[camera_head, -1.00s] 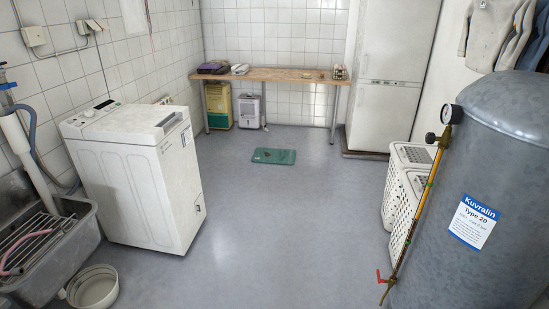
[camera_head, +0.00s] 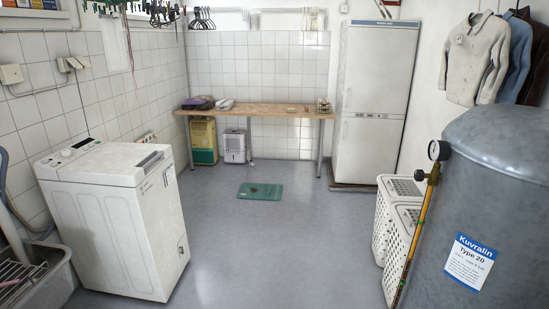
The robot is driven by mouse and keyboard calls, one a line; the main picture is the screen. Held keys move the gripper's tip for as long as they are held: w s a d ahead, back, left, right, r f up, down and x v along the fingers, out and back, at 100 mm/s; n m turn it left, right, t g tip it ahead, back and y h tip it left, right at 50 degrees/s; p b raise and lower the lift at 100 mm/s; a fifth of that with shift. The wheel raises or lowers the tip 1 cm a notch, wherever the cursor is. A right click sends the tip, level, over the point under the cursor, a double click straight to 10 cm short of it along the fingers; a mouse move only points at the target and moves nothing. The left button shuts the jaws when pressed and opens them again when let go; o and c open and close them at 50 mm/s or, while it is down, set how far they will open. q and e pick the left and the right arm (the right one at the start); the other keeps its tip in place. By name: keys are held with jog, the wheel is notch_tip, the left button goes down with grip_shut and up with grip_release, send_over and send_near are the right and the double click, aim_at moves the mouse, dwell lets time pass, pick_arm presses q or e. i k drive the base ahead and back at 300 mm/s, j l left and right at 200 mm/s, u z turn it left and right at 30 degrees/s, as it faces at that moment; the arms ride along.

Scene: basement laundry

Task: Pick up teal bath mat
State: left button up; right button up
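The teal bath mat (camera_head: 260,191) lies flat on the grey floor in the middle of the room, in front of the wooden table. A small dark patch shows near its middle. Nothing covers it. Neither of my grippers shows in the head view, so I cannot see whether they hold anything.
A white washing machine (camera_head: 115,218) stands at the left beside a grey sink (camera_head: 42,285). White laundry baskets (camera_head: 384,225) and a large grey tank (camera_head: 480,210) stand at the right. A wooden table (camera_head: 265,109) and a fridge (camera_head: 372,100) are at the back. The central floor is clear.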

aim_at(257, 191)
jog(key=i, duration=5)
